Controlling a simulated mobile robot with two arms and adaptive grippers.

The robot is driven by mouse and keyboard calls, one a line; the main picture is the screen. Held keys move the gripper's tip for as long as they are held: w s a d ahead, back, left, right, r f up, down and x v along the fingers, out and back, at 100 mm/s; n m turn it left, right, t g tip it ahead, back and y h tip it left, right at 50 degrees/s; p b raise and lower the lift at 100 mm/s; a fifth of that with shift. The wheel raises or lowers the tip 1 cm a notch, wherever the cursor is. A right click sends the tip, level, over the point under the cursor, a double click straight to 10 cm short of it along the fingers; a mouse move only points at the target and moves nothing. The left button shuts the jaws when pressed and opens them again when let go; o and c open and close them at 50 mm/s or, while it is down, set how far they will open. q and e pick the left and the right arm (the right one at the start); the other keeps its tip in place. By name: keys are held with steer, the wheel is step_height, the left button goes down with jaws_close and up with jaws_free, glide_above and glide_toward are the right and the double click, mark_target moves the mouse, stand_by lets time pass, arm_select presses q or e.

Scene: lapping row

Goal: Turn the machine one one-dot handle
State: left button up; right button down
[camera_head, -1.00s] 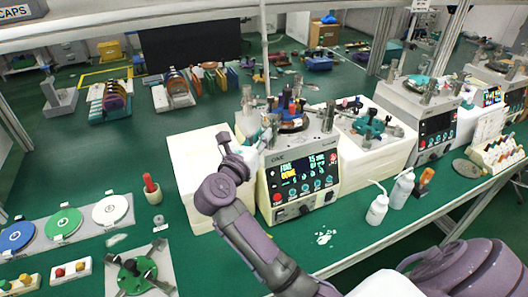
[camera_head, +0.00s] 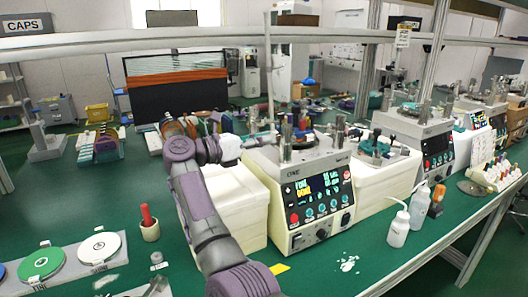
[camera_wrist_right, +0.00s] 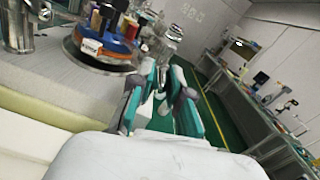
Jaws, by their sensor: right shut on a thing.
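Machine one (camera_head: 303,207), a cream box with a lit dark screen and "ONE" on its front, stands mid-bench in the head view. Its top carries metal posts and a round plate with coloured pieces, and the plate also shows in the right wrist view (camera_wrist_right: 103,48). My right gripper (camera_head: 264,138) is at the left back of the machine's top. In the right wrist view its teal fingers (camera_wrist_right: 162,100) are shut on a small pale piece, apparently the one-dot handle (camera_wrist_right: 160,97). The fingers hide most of it, and I see no dot. My left gripper is not in view.
White blocks stand left (camera_head: 225,203) and right (camera_head: 382,185) of machine one. Two white bottles (camera_head: 398,228) and an orange-topped one (camera_head: 436,198) stand front right.

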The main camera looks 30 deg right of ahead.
steer(key=shift+w, duration=0.1)
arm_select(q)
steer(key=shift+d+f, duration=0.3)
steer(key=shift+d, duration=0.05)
arm_select(e)
steer(key=c, duration=1.1)
jaws_free()
steer(key=shift+a, duration=0.15)
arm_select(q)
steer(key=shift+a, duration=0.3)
arm_select(e)
steer(key=a, duration=0.7)
steer(key=shift+w, duration=0.25)
